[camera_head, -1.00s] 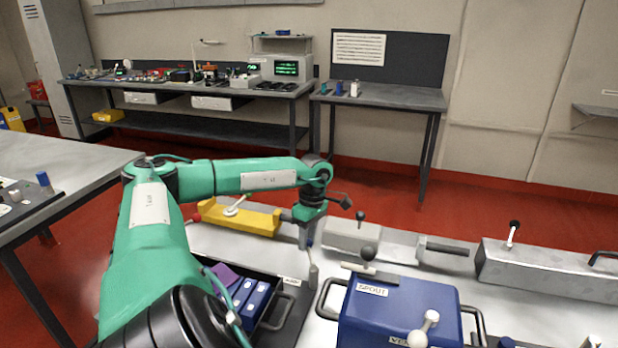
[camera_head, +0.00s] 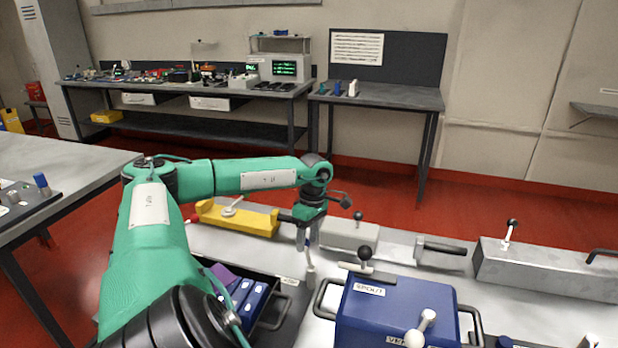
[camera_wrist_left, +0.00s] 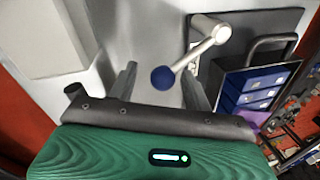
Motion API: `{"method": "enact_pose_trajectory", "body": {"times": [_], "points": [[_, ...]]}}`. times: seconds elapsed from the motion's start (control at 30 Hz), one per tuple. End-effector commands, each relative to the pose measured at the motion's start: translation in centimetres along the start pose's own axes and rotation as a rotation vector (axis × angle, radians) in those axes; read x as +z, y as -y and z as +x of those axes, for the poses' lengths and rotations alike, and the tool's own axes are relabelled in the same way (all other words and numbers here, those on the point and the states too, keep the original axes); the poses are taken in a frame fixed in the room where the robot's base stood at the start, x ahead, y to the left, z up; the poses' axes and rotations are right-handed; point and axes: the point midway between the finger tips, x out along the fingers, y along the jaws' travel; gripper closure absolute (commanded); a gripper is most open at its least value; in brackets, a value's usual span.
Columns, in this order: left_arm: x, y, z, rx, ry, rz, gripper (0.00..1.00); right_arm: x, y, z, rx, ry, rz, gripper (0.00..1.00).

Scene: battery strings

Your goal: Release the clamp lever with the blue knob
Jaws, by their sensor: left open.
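The clamp lever (camera_wrist_left: 196,52) is a pale rod that ends in a dark blue ball knob (camera_wrist_left: 162,78) in the left wrist view. My left gripper (camera_wrist_left: 158,70) is open, with one finger on each side of the knob and a gap to each. In the head view the gripper (camera_head: 307,238) points down above the pale lever post (camera_head: 310,275), beside a dark tray (camera_head: 289,315). The knob is hidden or too small to tell there. My right gripper is not in view.
The tray holds blue and purple blocks (camera_head: 254,299). A blue box (camera_head: 398,312) with handles and knobbed levers stands to the right. A yellow fixture (camera_head: 240,219) and a grey block (camera_head: 348,235) lie behind. A long grey beam (camera_head: 550,270) is at far right.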

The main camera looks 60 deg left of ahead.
Motion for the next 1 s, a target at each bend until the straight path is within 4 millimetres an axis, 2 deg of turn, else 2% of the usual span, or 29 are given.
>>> {"method": "enact_pose_trajectory", "body": {"times": [0.17, 0.43, 0.6, 0.8, 1.0], "points": [[0.0, -0.1, -2.0, 0.004, 0.001, -0.001, 0.50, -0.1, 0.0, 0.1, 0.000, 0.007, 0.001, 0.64], [0.2, -0.1, -8.3, 0.006, 0.005, 0.002, 0.50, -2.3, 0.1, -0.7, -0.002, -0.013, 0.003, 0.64], [0.2, -0.1, -11.3, 0.005, 0.005, 0.003, 0.50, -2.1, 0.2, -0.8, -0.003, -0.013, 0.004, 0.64], [0.2, -0.1, -13.2, 0.004, 0.004, 0.003, 0.50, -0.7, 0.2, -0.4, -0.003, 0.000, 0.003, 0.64], [0.1, -0.1, -13.8, 0.002, 0.003, 0.002, 0.50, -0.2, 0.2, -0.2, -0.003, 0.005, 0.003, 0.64]]}}
